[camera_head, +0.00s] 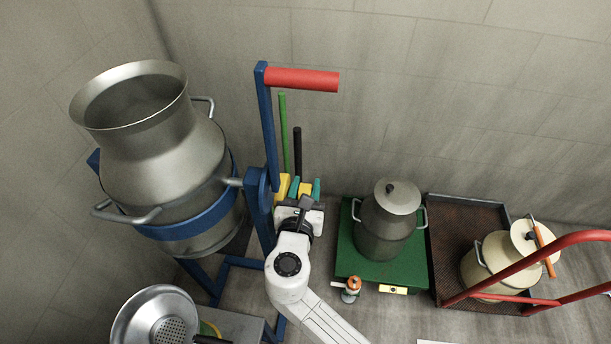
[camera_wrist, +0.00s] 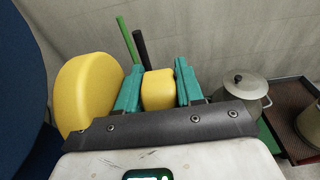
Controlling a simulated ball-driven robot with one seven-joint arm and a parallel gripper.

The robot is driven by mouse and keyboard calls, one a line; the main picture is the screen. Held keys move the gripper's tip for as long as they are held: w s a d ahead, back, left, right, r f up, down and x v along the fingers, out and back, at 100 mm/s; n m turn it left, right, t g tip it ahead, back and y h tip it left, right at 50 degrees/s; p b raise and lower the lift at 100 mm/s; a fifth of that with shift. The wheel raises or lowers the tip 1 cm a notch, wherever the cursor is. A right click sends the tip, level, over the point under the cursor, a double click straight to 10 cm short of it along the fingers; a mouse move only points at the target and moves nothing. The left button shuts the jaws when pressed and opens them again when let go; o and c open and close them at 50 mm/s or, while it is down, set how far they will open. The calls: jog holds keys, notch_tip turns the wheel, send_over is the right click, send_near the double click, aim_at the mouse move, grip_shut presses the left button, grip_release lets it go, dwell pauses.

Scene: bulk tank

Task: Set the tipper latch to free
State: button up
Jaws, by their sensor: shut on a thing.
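The tipper is a blue frame (camera_head: 259,200) with a tall blue lever and red handle (camera_head: 301,80). It holds a large open metal milk can (camera_head: 165,160), upright or slightly tilted, in a blue band. The latch shows as a yellow disc-like part (camera_head: 283,187) beside the frame, large at left in the wrist view (camera_wrist: 86,92). A smaller yellow block, likely its knob (camera_wrist: 158,90), sits to the right of it. My gripper (camera_head: 305,189) has its teal fingers shut on this block, one on each side. The link between the two yellow parts is hidden.
A grey lidded can (camera_head: 388,222) stands on a green scale (camera_head: 350,262). A cream can (camera_head: 497,262) stands on a dark trolley (camera_head: 452,240) with a red handle. A metal strainer (camera_head: 150,310) is at lower left. Green (camera_head: 284,130) and black (camera_head: 297,150) poles stand behind my gripper.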

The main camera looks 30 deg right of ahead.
jog(key=shift+r+g+y+p, duration=0.2)
jog(key=shift+g+y+p, duration=1.3)
jog(key=shift+p, duration=4.8)
jog(key=g+p, duration=0.1)
jog(key=p, duration=0.1)
jog(key=g+p, duration=0.1)
jog(key=shift+w+f+y+p, duration=0.1)
jog(key=shift+f+y+p, duration=0.2)
jog(key=shift+f+p, duration=0.1)
jog(key=shift+f+g+y+p, duration=0.15)
jog(key=shift+g+y+p, duration=0.2)
jog(key=shift+p, duration=0.2)
jog(key=shift+f+g, duration=0.15)
jog(key=shift+g, duration=0.1)
jog(key=o, duration=1)
jog(key=shift+c, duration=0.2)
jog(key=shift+s+a+r, duration=0.3)
jog(key=shift+s+r, duration=0.1)
jog(key=s+a+b, duration=0.2)
jog(key=s+a, duration=0.5)
jog(key=s, duration=0.2)
jog(key=shift+s, duration=0.35)
